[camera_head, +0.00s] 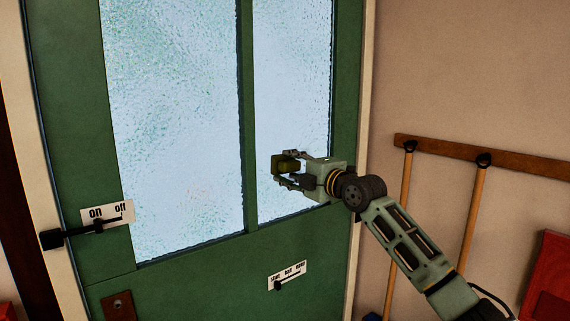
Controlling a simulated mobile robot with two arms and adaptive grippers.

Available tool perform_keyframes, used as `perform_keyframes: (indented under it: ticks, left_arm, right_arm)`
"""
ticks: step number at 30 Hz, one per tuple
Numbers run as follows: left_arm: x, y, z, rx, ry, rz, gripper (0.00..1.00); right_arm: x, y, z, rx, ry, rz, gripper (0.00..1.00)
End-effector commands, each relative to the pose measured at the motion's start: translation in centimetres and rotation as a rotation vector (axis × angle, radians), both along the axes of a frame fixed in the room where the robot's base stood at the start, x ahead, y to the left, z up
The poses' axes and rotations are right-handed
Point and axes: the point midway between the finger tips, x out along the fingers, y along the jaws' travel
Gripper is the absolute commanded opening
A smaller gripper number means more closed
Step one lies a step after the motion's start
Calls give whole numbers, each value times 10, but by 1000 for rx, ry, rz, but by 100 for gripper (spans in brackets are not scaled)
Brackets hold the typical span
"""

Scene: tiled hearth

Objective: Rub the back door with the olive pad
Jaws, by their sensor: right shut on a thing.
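The back door (190,262) is green with two frosted glass panes (175,120) and fills the left and middle of the head view. My right gripper (285,170) is in front of the lower part of the right pane. It is shut on the olive pad (284,164), a small dark olive block between its fingers. I cannot tell whether the pad touches the glass. My left gripper is not in view.
A black handle (62,238) sits at the door's left edge, by an on/off label plate (107,214). A second label plate with a slider (287,275) is low on the door. A wooden rail (500,159) with two hanging poles is on the right wall. A red object (550,280) stands at far right.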

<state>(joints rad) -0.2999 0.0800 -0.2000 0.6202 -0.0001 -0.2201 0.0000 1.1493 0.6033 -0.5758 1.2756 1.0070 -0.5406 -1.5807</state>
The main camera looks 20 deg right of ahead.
Motion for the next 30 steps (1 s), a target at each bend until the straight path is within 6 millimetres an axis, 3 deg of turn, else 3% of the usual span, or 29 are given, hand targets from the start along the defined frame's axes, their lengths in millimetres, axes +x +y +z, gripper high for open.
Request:
perform_keyframes:
  ticks: [11,30]
  left_arm:
    - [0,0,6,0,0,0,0]
    - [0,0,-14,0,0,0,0]
  right_arm:
    - [7,-22,1,2,1,-4,22]
    - [20,-60,-2,3,-1,-2,22]
